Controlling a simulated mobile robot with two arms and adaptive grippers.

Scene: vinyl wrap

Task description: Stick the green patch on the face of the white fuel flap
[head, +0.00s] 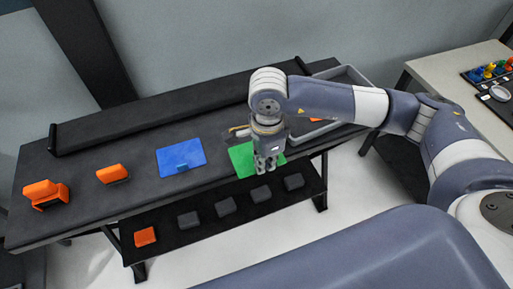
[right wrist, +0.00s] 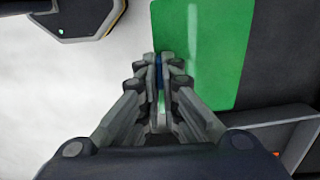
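The green patch (head: 241,157) is a flat green sheet at the front edge of the dark bench, partly hidden by my right gripper. In the right wrist view the green patch (right wrist: 210,45) fills the top middle. My right gripper (head: 265,165) points down at the patch's front edge. In the right wrist view its fingers (right wrist: 158,72) are close together, with a narrow blue piece between them at the patch's edge; they look shut on it. I cannot tell whether the patch is lifted. My left gripper is outside both views. I cannot make out the white fuel flap.
A blue sheet (head: 181,157) and two orange-topped tools (head: 46,194) (head: 113,174) lie left on the bench (head: 80,215). A grey tray (head: 347,74) stands at its right end. Several blocks are on the lower shelf (head: 165,236). A pale table (head: 450,72) is at right.

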